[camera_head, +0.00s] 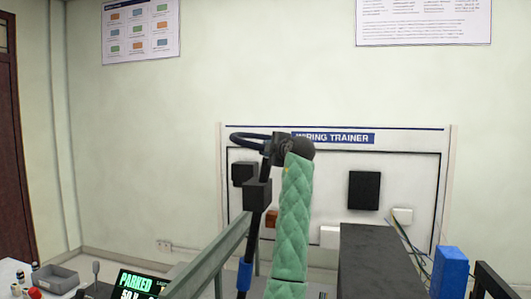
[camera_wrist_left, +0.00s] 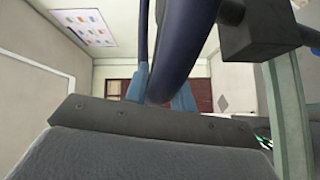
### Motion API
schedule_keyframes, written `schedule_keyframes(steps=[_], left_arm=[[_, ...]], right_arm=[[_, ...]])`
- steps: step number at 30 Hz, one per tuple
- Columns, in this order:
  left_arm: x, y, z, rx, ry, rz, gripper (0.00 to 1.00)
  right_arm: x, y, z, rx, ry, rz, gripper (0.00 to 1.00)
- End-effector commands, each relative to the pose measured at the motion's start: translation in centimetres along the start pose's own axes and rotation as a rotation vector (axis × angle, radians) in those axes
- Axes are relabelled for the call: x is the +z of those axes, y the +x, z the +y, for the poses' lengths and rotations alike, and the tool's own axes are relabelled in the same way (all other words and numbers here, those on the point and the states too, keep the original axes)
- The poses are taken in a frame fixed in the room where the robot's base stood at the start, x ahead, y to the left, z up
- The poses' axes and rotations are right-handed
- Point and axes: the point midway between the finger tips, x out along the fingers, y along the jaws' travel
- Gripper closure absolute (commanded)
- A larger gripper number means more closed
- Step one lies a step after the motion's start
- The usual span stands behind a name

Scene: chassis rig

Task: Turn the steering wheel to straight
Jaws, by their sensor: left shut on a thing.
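The steering wheel (camera_head: 240,136) is a dark rim seen nearly edge-on at the top of a slanting black column (camera_head: 254,225). My left gripper (camera_head: 272,148) is at the right side of the rim, pointing left and shut on it, with my green sleeved arm rising from below. In the left wrist view the dark blue rim (camera_wrist_left: 187,45) runs large through the upper middle, passing down into the left gripper (camera_wrist_left: 160,98). The wrist and gripper hide part of the wheel, so its turn angle is hard to tell. My right gripper is not in view.
Black boxes (camera_head: 257,195) sit along the column, beside a pale green frame bar (camera_head: 210,262). A wiring trainer board (camera_head: 405,165) stands behind. A dark block (camera_head: 380,262) and a blue block (camera_head: 450,272) are at right. A grey tray (camera_head: 55,281) and a PARKED display (camera_head: 137,284) are lower left.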

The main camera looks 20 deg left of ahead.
Motion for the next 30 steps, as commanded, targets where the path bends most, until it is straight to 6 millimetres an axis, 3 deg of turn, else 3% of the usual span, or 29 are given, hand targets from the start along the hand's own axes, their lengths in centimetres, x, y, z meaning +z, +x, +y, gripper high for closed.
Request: schedule_keyframes(steps=[16, 17, 20, 30], left_arm=[[0.26, 0.01, -0.47, -0.008, 0.0, 0.014, 1.0], [0.26, 0.01, -0.48, -0.008, 0.0, 0.014, 0.71], [0.25, 0.0, -0.41, -0.007, 0.0, 0.014, 0.53], [0.23, -0.25, -0.18, -0.003, -0.002, 0.013, 0.53]], right_arm=[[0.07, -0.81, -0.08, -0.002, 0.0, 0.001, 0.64], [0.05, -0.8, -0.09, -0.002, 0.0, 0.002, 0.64], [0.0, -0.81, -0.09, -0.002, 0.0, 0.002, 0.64], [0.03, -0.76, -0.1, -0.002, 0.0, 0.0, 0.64]])
